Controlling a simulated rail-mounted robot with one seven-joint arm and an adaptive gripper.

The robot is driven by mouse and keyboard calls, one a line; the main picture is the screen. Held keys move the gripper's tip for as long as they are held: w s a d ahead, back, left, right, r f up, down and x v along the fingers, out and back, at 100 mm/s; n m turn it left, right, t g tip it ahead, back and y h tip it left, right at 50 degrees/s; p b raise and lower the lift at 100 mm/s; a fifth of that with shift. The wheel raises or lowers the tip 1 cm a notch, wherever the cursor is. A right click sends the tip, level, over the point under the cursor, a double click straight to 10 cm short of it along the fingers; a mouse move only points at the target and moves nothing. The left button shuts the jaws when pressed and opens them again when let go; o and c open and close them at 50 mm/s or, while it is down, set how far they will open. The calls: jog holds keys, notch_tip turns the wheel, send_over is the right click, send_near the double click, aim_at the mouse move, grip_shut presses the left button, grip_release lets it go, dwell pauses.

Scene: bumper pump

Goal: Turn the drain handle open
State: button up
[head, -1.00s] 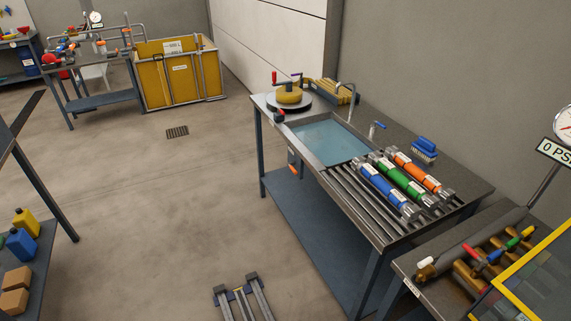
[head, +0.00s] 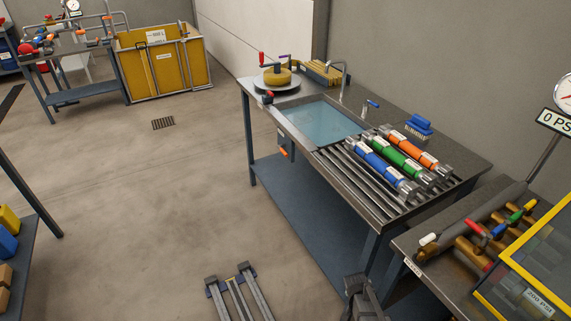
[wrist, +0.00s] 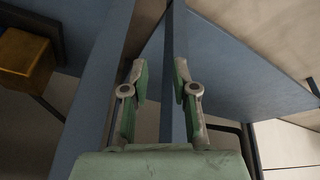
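In the head view a water-filled basin (head: 322,122) is set in the grey metal bench. An orange handle (head: 283,152) hangs on a small plate on the basin's outer front side, below the bench edge; its label is too small to read. My gripper (wrist: 158,72) is open in the wrist view, with nothing between its two green-grey fingers. A blue-grey beam shows behind them. The orange handle is not visible in the wrist view. In the head view, a dark part of my arm shows at the bottom, in front of the bench, well away from the orange handle.
Blue, green and orange cylinders (head: 404,157) lie on the bench's roller rack. A lower shelf (head: 310,212) runs beneath the bench. A manifold with coloured handles (head: 487,229) stands at the right. Open floor (head: 150,200) lies left of the bench, with a floor grate (head: 163,123).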

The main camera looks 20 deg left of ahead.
jog(key=w+a+r+t+y+b, duration=0.2)
jog(key=w+a+r+t, duration=0.15)
jog(key=w+a, duration=0.65)
jog(key=n+t+y+b, duration=0.4)
jog(key=n+y, duration=0.1)
jog(key=y, duration=0.8)
send_near(280, 148)
jog(key=x, duration=0.8)
jog(key=shift+w+f, duration=0.25)
jog(key=shift+f, duration=0.1)
jog(key=shift+d, duration=0.1)
jog(key=shift+c, duration=0.4)
grip_shut()
